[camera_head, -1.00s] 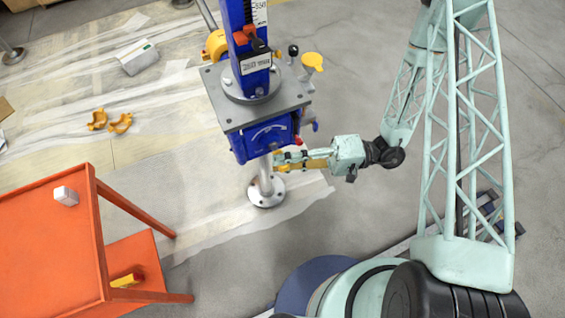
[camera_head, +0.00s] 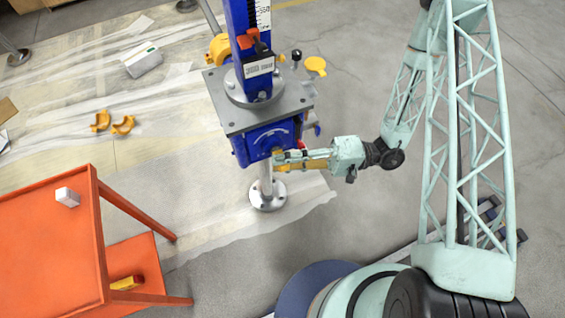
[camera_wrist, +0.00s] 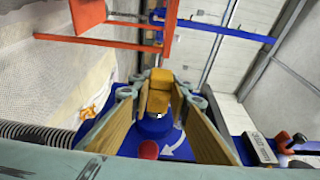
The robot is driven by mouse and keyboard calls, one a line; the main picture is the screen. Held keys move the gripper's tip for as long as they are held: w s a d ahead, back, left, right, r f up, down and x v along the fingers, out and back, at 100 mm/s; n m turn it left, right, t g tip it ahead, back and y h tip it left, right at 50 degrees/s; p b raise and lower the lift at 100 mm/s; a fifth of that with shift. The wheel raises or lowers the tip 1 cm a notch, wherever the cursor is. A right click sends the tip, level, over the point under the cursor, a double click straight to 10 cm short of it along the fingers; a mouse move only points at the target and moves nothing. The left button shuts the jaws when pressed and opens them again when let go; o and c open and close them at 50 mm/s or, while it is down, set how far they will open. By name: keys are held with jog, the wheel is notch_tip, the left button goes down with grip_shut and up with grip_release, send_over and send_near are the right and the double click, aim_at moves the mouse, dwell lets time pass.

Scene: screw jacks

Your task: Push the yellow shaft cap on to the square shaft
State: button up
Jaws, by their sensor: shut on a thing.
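The yellow shaft cap (camera_wrist: 160,91) is between the fingertips of my gripper (camera_wrist: 158,98) in the wrist view, and the gripper is shut on it. The cap is in front of the blue screw jack housing (camera_wrist: 120,118). The square shaft cannot be made out behind the cap, and I cannot tell how far the cap is on it. In the head view my gripper (camera_head: 283,160) reaches from the right to the lower front of the blue jack housing (camera_head: 262,142). The cap is too small there to tell apart from the fingers.
A grey plate (camera_head: 243,115) sits on top of the housing, with a blue column above. A yellow disc-topped part (camera_head: 316,65) is at its right. An orange table (camera_head: 45,235) stands at the lower left. Two orange clamps (camera_head: 122,125) lie on the floor.

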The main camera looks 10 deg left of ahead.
jog(key=shift+w+a, duration=0.15)
jog(key=shift+w, duration=0.15)
jog(key=o, duration=0.9)
jog(key=shift+v, duration=6)
jog(key=shift+r, duration=0.1)
